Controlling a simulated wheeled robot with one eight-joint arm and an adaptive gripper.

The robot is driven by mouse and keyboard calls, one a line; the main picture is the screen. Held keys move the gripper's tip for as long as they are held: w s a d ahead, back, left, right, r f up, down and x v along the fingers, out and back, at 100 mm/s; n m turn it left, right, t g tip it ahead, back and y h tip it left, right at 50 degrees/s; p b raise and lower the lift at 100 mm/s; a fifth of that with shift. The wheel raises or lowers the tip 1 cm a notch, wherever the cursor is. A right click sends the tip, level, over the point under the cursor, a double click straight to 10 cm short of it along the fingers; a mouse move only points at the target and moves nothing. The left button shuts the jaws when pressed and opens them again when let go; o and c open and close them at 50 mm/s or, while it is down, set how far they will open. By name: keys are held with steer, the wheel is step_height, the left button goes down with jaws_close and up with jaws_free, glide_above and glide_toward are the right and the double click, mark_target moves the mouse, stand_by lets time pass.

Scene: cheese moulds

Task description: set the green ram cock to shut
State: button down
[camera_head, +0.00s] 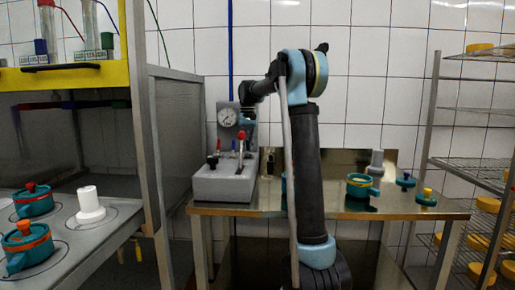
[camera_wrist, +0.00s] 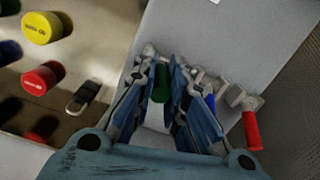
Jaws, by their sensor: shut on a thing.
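The green ram cock handle (camera_wrist: 160,84) shows in the wrist view between the two blue fingers of my gripper (camera_wrist: 163,72). My gripper is shut on it. The fingers hide part of the handle and most of its valve body, so its exact turn is hard to tell. In the head view my gripper is at the grey press unit (camera_head: 224,188), and I cannot make out the green cock there.
A blue cock handle (camera_wrist: 210,102) and a red one (camera_wrist: 251,131) sit close by on the right. Yellow (camera_wrist: 42,28) and red (camera_wrist: 40,80) cylinders are on the left. A pressure gauge (camera_head: 227,117) is on the unit. Teal moulds (camera_head: 360,186) stand on the bench.

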steer(key=shift+w+r, duration=0.1)
steer(key=shift+w, duration=0.15)
steer(key=c, duration=1.6)
jaws_free()
steer(key=shift+o, duration=0.2)
steer(key=shift+s+r, duration=0.1)
step_height(320, 180, up, 12)
steer(key=w, duration=0.1)
steer(key=shift+w+f, duration=0.2)
steer(key=shift+f, duration=0.05)
